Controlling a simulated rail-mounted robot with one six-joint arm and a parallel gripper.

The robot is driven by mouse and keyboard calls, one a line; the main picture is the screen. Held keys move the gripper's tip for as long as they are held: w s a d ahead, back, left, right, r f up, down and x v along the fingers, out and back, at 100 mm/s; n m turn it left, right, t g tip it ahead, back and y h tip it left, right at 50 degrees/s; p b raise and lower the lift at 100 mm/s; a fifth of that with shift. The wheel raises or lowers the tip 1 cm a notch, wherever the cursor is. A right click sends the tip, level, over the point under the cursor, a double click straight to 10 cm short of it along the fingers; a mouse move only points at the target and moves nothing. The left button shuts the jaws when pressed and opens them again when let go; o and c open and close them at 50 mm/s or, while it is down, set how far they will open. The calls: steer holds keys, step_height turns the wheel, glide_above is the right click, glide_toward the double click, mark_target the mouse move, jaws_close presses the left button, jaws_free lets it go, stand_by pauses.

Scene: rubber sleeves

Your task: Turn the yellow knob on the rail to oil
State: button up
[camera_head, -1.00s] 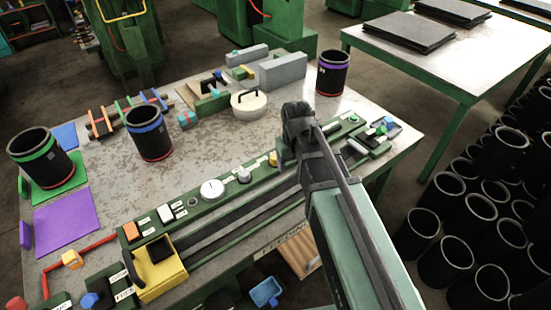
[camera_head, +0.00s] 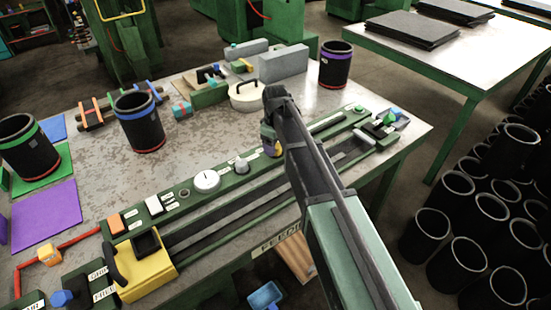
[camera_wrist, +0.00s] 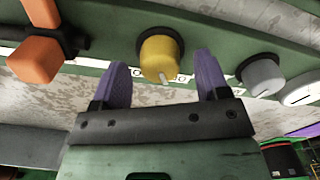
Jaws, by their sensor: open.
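The yellow knob (camera_wrist: 162,56) is on the green rail, with a pale pointer line on its face and a partly hidden label below it. My gripper (camera_wrist: 160,66) is open, its purple fingers on either side of the knob in the wrist view. The knob shows between the fingertips; I cannot tell whether they touch it. In the head view only a bit of the yellow knob (camera_head: 277,150) shows beside my gripper (camera_head: 269,140), and my arm hides the rail just right of it. I cannot read the oil mark.
A grey knob (camera_wrist: 261,74) and a white dial (camera_wrist: 300,90) sit on one side of the yellow knob in the wrist view. An orange handle (camera_wrist: 38,60) is on the other. A yellow block with a black handle (camera_head: 148,277) stands at the rail's left end.

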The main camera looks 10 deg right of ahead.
steer(key=shift+f, duration=0.8)
steer(key=shift+r, duration=0.15)
steer(key=c, duration=0.9)
steer(key=shift+c, duration=0.2)
steer(key=shift+m, duration=0.4)
steer(key=m, duration=1.1)
